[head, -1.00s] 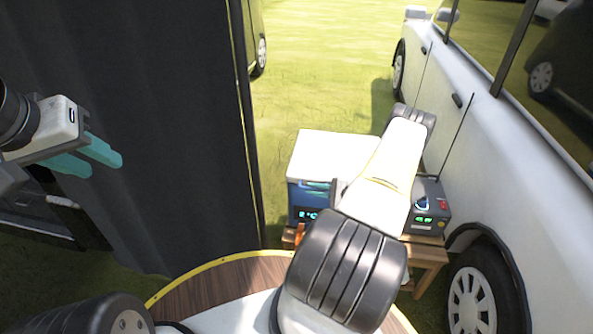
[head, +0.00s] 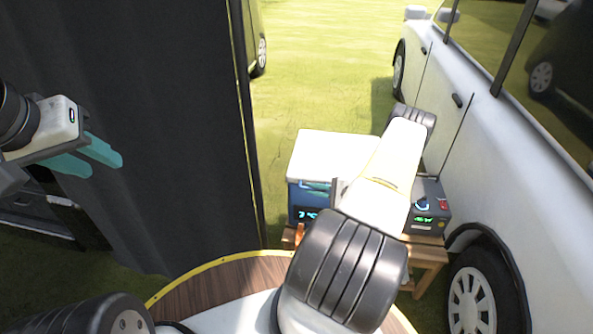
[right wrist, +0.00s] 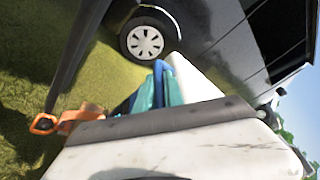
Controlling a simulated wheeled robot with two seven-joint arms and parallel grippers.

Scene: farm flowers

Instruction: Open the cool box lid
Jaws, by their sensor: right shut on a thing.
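The cool box (head: 302,203) has a blue body with a lit display and stands on a wooden stand. Its white lid (head: 325,152) lies flat on top, down on the body. My right arm covers the box's right part. My right gripper (head: 318,187) is at the front of the box just under the lid's front edge, shut on the lid there; the exact contact is hard to see. Its teal fingers also show in the right wrist view (right wrist: 155,92), close to a white and blue part. My left gripper (head: 95,157) is open and empty, in front of the black curtain, far from the box.
A grey power unit (head: 429,208) with an antenna stands right of the box on the wooden stand (head: 428,255). A white car (head: 520,150) is close on the right. The black curtain (head: 170,130) fills the left. Grass behind the box is clear.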

